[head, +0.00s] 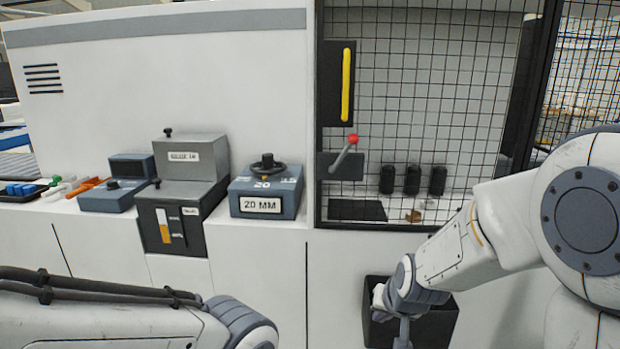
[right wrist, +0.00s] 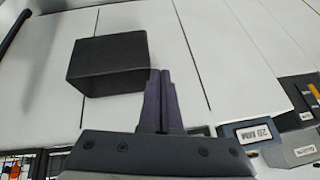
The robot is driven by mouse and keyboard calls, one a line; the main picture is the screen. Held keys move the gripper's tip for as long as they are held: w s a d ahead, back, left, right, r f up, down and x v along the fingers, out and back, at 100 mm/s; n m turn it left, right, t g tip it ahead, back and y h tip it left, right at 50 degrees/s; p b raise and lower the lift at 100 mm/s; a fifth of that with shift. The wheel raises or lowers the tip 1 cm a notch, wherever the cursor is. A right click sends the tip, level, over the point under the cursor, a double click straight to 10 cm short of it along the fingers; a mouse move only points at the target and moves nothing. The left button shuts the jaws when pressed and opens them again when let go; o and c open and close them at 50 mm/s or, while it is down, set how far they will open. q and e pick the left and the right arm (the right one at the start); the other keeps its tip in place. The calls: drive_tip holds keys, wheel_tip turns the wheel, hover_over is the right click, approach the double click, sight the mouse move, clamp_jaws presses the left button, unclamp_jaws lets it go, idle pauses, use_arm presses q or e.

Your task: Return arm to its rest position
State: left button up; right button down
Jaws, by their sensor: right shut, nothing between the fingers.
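My right arm (head: 500,226) reaches in from the right in the head view, its wrist in front of a black open bin on the white machine front. My right gripper (right wrist: 160,74) shows in the right wrist view with its two dark fingers together and nothing between them. The bin (right wrist: 107,66) is beside and beyond the fingertips there; I cannot tell the exact gap. My left arm (head: 110,318) lies across the lower left of the head view; its gripper is outside the frame.
The black bin (head: 440,326) hangs low on the front. Along the ledge stand a blue 20 MM box with a handwheel (head: 266,190) and a grey gauge unit (head: 185,200).

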drive_tip(key=s+d+f+n+g, duration=0.1)
drive_tip(key=s+d+f+g, duration=0.1)
drive_tip(key=s, duration=0.4)
drive_tip(key=s+d+f+n+g, duration=0.1)
drive_tip(key=s+d+n+g, duration=0.1)
drive_tip(key=s, duration=0.5)
drive_tip(key=s+a+r+n+g+p, duration=0.2)
drive_tip(key=s+a+r+n+p, duration=0.3)
drive_tip(key=s+a+r, duration=0.5)
drive_tip(key=s+a+n, duration=0.2)
drive_tip(key=s+a, duration=0.1)
drive_tip(key=a, duration=0.1)
drive_tip(key=shift+s+r, duration=0.3)
drive_tip(key=shift+r, duration=0.05)
idle(0.5)
